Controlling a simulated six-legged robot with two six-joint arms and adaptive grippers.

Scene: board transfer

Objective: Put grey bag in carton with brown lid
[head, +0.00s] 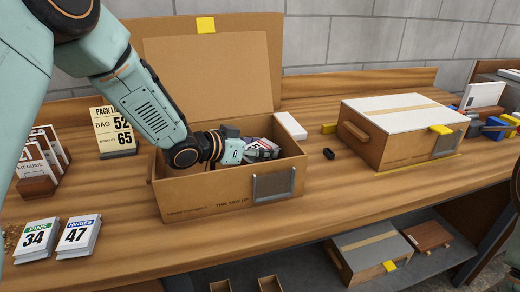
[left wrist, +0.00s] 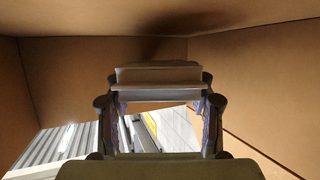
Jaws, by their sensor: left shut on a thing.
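The carton with the brown lid (head: 225,190) stands open on the bench in the head view. Its brown lid (head: 205,75) is raised at the back and has a yellow tab. My left gripper (head: 243,150) reaches down inside this carton. In the left wrist view, its fingers are shut on a pale grey-brown thing (left wrist: 158,77), which looks like the grey bag. Brown carton walls surround it there. In the head view the held thing is hard to tell from the pale and dark packs (head: 264,147) beside the gripper. My right gripper is not in view.
A closed carton with a white lid (head: 395,106) stands to the right. A small black object (head: 336,155) lies between the cartons. A number stand (head: 115,132) and card stacks (head: 78,236) are on the left. A lower shelf holds another carton (head: 372,252).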

